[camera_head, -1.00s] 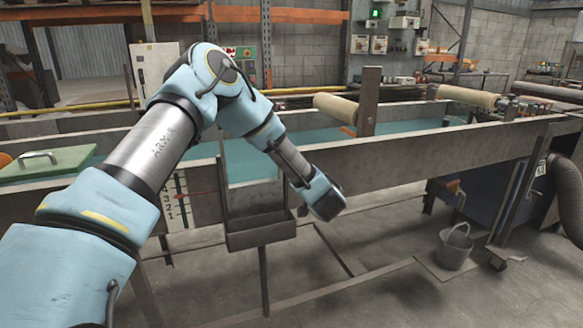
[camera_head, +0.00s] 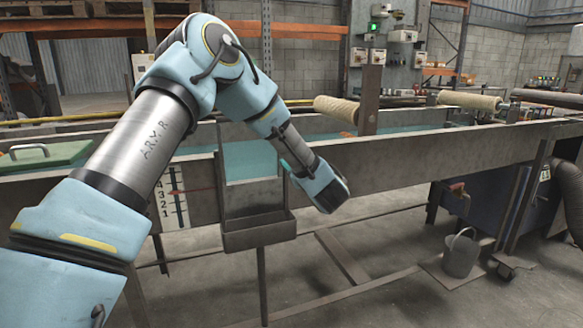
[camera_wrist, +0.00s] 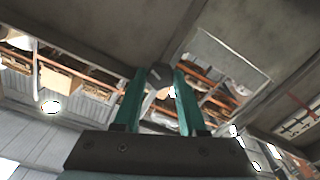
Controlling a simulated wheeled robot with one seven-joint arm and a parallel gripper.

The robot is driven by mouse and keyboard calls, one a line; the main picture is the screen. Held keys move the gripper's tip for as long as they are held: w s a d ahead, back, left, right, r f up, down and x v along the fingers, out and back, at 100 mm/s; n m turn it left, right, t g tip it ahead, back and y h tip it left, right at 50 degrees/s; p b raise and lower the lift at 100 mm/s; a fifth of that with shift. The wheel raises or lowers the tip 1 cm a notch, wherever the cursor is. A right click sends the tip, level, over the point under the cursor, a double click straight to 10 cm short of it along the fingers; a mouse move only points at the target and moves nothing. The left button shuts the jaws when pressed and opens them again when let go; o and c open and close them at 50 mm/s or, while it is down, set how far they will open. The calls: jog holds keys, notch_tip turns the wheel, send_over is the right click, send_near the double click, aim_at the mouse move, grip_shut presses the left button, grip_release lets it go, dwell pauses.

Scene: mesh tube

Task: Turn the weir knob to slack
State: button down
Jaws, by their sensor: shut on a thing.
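My gripper shows in the wrist view (camera_wrist: 159,98) with its two teal fingers close around a grey rounded piece, which looks like the weir knob (camera_wrist: 160,76). Its pointer or markings cannot be made out. In the head view my arm reaches down to the right of the weir box (camera_head: 258,232), in front of the tank wall. A sliver of teal finger shows beside the wrist; the fingertips and knob are hidden there. A white number scale (camera_head: 173,200) with a red mark stands left of the weir box.
The long metal tank (camera_head: 420,160) holds green water and carries cream rollers (camera_head: 468,100). A green lid (camera_head: 45,154) lies at the left. A grey bucket (camera_head: 461,253) stands on the floor at the right. A floor frame bar (camera_head: 342,257) runs below the tank.

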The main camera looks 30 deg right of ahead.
dwell(0.4)
jog(key=shift+c, duration=2.3)
grip_release()
jog(key=shift+s, duration=0.1)
jog(key=s+a+b, duration=0.1)
jog(key=s, duration=0.9)
jog(key=shift+s+a+b, duration=0.15)
jog(key=shift+s+b, duration=0.15)
jog(key=shift+b, duration=0.05)
